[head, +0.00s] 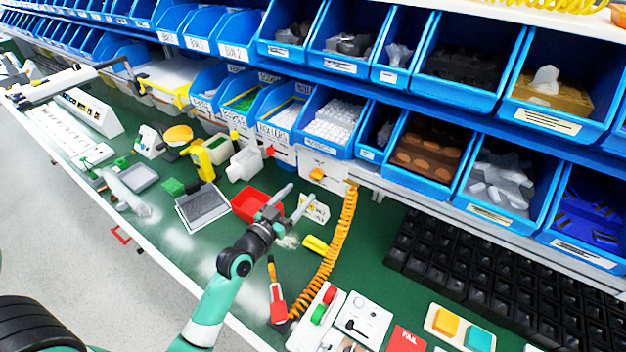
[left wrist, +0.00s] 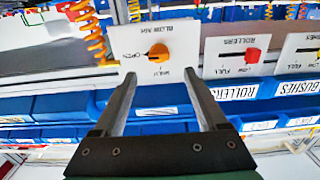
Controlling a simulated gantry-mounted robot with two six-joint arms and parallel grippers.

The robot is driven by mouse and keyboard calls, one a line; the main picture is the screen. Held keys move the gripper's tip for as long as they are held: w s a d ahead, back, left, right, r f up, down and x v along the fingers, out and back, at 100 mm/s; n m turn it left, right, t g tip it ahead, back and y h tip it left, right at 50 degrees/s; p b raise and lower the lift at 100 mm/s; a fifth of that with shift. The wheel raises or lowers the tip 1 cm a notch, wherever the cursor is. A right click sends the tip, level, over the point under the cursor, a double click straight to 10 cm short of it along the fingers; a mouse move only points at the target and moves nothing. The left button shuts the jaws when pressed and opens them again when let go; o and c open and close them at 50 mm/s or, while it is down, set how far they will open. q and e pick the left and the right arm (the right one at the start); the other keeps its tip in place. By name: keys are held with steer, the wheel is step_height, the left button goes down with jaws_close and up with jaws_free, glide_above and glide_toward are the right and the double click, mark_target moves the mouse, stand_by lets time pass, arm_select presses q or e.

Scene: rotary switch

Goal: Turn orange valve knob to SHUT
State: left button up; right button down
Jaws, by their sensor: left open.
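The orange valve knob (head: 317,174) sits on a white panel below the front row of blue bins, right of centre in the head view. My right gripper is out of view.
A red knob (left wrist: 252,55) on a ROLLERS plate is beside the orange one. An orange coiled hose (head: 338,240) hangs close to my left gripper's right side. Blue bins overhang the panel.

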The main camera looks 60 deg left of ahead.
mark_target(314, 178)
arm_select(q)
steer(key=x, duration=0.7)
steer(key=shift+w+a, duration=0.1)
steer(key=shift+w, duration=0.3)
jaws_close()
